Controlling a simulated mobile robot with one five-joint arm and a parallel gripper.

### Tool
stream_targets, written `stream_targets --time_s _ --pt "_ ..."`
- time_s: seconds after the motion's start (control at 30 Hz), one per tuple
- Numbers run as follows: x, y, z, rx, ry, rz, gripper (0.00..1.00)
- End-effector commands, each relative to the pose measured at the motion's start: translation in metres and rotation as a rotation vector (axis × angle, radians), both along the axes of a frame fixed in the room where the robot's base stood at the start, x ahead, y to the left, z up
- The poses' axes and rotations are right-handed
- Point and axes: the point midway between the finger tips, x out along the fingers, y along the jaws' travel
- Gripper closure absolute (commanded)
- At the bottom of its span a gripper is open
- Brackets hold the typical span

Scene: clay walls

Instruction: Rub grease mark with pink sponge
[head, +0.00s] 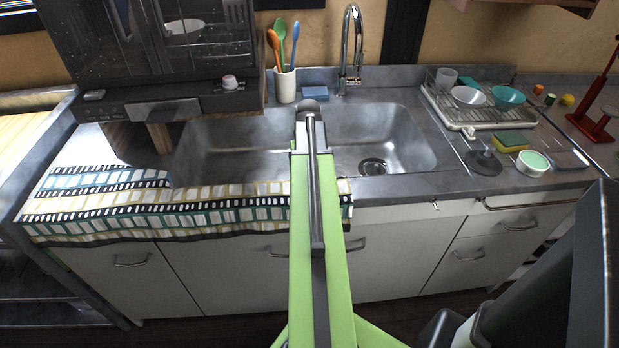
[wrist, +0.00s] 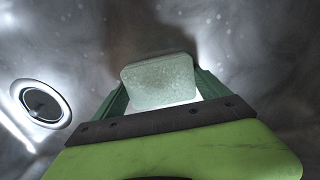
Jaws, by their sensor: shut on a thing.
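In the wrist view my gripper (wrist: 161,80) is shut on a pale grey-green block (wrist: 160,88) with a speckled, sponge-like face. It shows no pink here. The block is held over the inside of the metal sink; I cannot tell whether it touches the surface. A blurred brown patch (wrist: 150,38) lies on the metal just beyond the block; it may be the grease mark or a shadow. In the head view my green arm reaches into the sink (head: 395,130) and hides the gripper and block.
The drain (head: 372,167) is right of my arm. The faucet (head: 350,50) and a utensil cup (head: 286,84) stand behind. A striped cloth (head: 150,205) covers the left front counter. A dish rack (head: 470,108), yellow-green sponge (head: 510,142) and plunger-like item (head: 483,162) are at right.

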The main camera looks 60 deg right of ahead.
Motion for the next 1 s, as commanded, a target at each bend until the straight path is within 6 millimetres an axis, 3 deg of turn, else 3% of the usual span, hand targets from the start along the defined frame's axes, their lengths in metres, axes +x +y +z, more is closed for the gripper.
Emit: stream_targets --time_s 0.27,0.63,1.0 --pt "0.005 -0.006 0.000 0.000 0.000 0.000 0.53" --pt "0.028 -0.033 -0.003 -0.001 -0.001 0.000 0.53" --pt "0.026 -0.032 -0.001 -0.003 -0.001 0.000 0.53"
